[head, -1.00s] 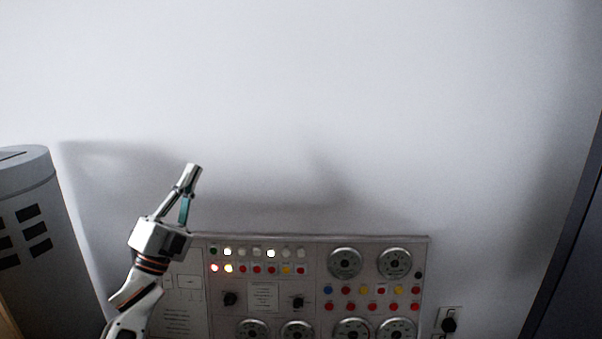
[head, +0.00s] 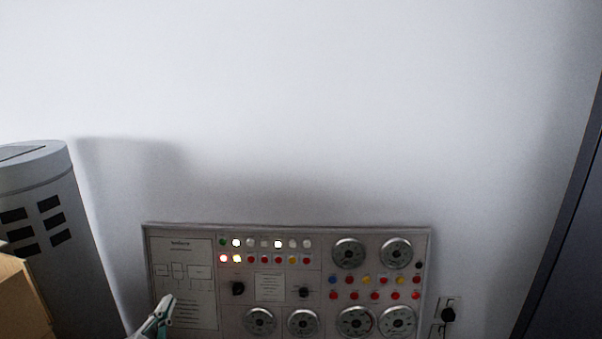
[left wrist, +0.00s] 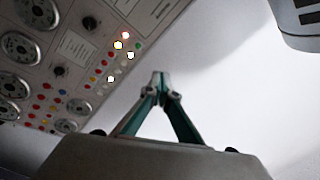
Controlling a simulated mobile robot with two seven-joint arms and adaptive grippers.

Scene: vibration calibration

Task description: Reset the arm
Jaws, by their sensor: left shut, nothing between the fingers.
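My left gripper (head: 166,303) shows low in the head view, in front of the lower left part of the control panel. It is shut and empty; its fingertips meet in the left wrist view (left wrist: 159,76). The control panel (head: 230,312) stands against the wall, with rows of coloured buttons, lit lamps, dark knobs and round gauges. The panel also shows at the upper left of the left wrist view (left wrist: 75,30). Most of my left arm is below the head view. My right gripper is not in view.
A grey cylindrical unit (head: 70,245) with dark vents stands at the left. A cardboard box (head: 22,305) is at the lower left corner. A dark cabinet (head: 570,260) edges the right side.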

